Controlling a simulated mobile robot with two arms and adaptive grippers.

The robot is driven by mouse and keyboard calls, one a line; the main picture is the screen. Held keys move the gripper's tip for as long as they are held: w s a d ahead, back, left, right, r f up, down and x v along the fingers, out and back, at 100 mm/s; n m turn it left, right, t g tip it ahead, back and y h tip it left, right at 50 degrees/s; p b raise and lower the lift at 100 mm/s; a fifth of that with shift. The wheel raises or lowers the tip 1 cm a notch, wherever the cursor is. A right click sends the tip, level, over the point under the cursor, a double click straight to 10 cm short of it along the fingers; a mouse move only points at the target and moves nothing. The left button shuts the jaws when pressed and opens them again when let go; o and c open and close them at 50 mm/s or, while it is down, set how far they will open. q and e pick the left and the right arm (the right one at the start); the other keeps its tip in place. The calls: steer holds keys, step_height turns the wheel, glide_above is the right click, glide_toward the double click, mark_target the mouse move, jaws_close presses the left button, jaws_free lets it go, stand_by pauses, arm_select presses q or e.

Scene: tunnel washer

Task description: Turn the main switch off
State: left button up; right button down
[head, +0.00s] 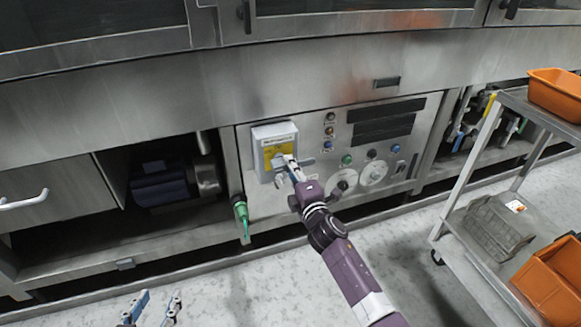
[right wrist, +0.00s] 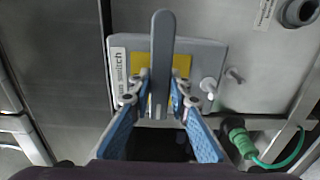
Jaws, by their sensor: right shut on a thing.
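The main switch is a light grey box (head: 262,137) with a yellow plate (head: 270,152) on the machine's lower panel. In the right wrist view, the box (right wrist: 205,60) carries a label ending in "switch". Its long grey handle (right wrist: 162,50) runs up and down in that view, across the yellow plate. My right gripper (head: 288,168) is at the box. In the right wrist view, my right gripper (right wrist: 160,100) is shut on the handle, a blue finger on each side. My left gripper (head: 153,306) is low at the bottom edge, open and empty.
A green plug (head: 240,210) hangs left below the box. Knobs and buttons (head: 347,159) and two round dials (head: 373,172) sit right of it. A cart (head: 480,150) with orange bins (head: 558,92) and a grey crate (head: 494,227) stands right.

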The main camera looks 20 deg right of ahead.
stand_by(0.3)
steer(key=c, duration=1.8)
jaws_free()
steer(key=s, duration=1.2)
steer(key=shift+d, duration=0.2)
steer(key=shift+s, duration=0.1)
